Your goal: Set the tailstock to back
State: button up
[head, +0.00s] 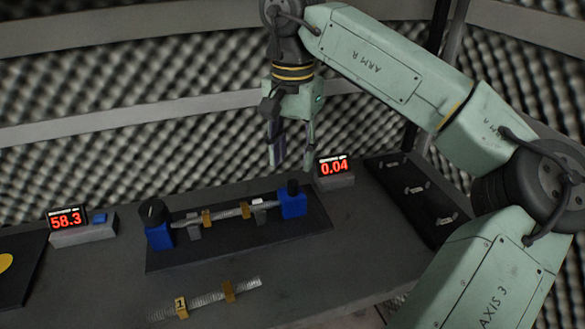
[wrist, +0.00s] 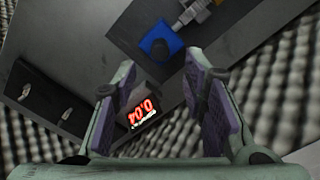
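A fixture with a blue block at each end stands on a dark plate (head: 240,246). The right blue block (head: 293,207), seemingly the tailstock, has a black knob (head: 292,187) on top. It also shows in the wrist view as a blue block (wrist: 172,36) with a dark round top. The left blue block (head: 159,236) carries a larger black knob (head: 153,211). A ribbed bar (head: 228,215) with brass collars spans between them. My gripper (head: 292,160) is open and empty, pointing down above and behind the right block. Its fingers (wrist: 160,82) are apart in the wrist view.
A red display reading 0.04 (head: 334,168) stands right of the fixture, near below my gripper. Another display reads 58.3 (head: 67,220) at left. A loose ribbed bar (head: 205,299) lies in front. A dark panel with several metal pieces (head: 412,200) is at right. Foam walls stand behind.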

aim_at(293, 182)
notch_tip(293, 182, down, 6)
jog(key=shift+s+r+p, duration=0.1)
jog(key=shift+p, duration=0.4)
grip_shut()
dwell(0.6)
